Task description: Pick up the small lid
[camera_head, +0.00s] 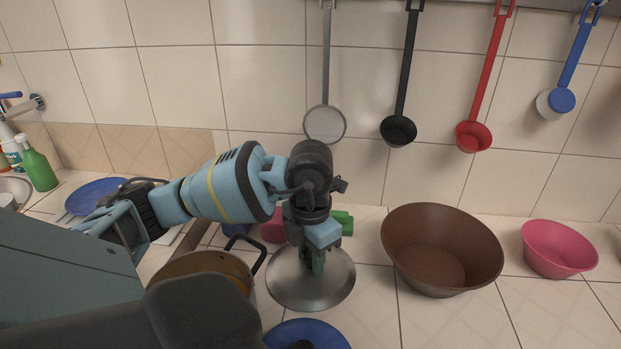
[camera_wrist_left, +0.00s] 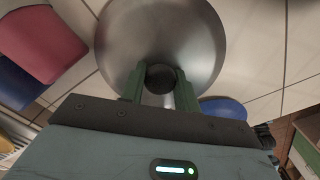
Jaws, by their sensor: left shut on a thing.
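A round silver metal lid (camera_head: 285,292) lies at the counter's middle, beside the brown pot. It also fills the top of the left wrist view (camera_wrist_left: 125,35), with its dark round knob (camera_wrist_left: 160,76) between the green fingers. My left gripper (camera_head: 312,262) points down over the lid's centre and is shut on that knob. In the head view the gripper hides the knob, and I cannot tell whether the lid is lifted. A blue lid (camera_head: 285,335) with a dark knob lies at the bottom edge, partly cut off. My right gripper is not in view.
The brown pot (camera_head: 210,262) with a dark handle stands left of the lid. A large brown bowl (camera_head: 440,245) and a pink bowl (camera_head: 558,250) stand to the right. Green (camera_head: 346,222) and red (camera_head: 272,230) objects are partly hidden behind my gripper. Ladles hang on the tiled wall.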

